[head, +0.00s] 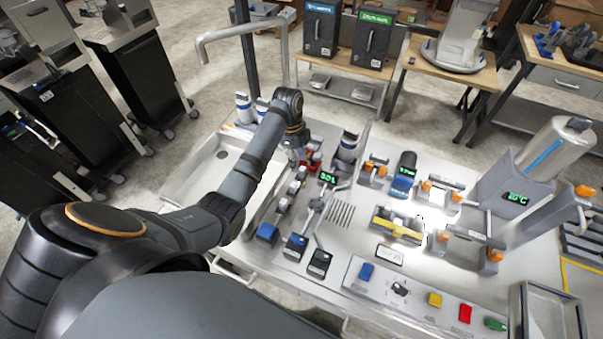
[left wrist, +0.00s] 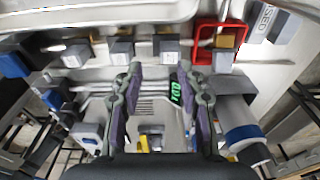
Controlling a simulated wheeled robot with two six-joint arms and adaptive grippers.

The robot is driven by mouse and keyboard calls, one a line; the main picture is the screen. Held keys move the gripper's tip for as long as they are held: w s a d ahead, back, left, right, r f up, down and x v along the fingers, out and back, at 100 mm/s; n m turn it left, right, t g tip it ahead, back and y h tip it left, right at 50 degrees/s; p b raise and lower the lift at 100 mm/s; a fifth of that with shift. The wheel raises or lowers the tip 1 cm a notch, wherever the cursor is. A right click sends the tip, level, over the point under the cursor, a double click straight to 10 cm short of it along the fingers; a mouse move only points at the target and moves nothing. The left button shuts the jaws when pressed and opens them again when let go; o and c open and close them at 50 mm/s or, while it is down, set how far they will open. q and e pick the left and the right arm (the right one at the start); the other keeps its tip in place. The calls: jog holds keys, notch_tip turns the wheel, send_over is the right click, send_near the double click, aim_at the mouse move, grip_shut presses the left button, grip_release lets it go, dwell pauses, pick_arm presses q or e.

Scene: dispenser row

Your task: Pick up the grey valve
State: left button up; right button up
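A row of small grey valves runs along a pipe on the left part of the bench. In the left wrist view one grey valve (left wrist: 168,48) lies just beyond my left fingertips, roughly between them. Another grey valve (left wrist: 121,50) is to its left, and one in a red frame (left wrist: 204,42) is to its right. Which one is meant, I cannot tell. My left gripper (left wrist: 160,70) is open, with nothing between its fingers. In the head view my left gripper (head: 298,154) is above the far end of the row and partly hides it. My right gripper is not in view.
A white cylinder with a blue band (left wrist: 243,133) stands close to the right finger. A green display (head: 328,177) sits beside the row. A shallow tray (head: 185,180) lies left under my arm. A panel with coloured blocks (head: 365,271) is at the front.

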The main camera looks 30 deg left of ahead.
aim_at(302, 169)
pick_arm(q)
jog(key=shift+w+f, duration=0.7)
jog(key=shift+w+d+f+p, duration=0.1)
jog(key=shift+d+f+p, duration=0.1)
jog(key=shift+f+p, duration=0.8)
notch_tip(302, 169, down, 2)
jog(key=shift+d+f, duration=0.15)
jog(key=shift+f, duration=0.3)
jog(key=c, duration=0.7)
grip_shut()
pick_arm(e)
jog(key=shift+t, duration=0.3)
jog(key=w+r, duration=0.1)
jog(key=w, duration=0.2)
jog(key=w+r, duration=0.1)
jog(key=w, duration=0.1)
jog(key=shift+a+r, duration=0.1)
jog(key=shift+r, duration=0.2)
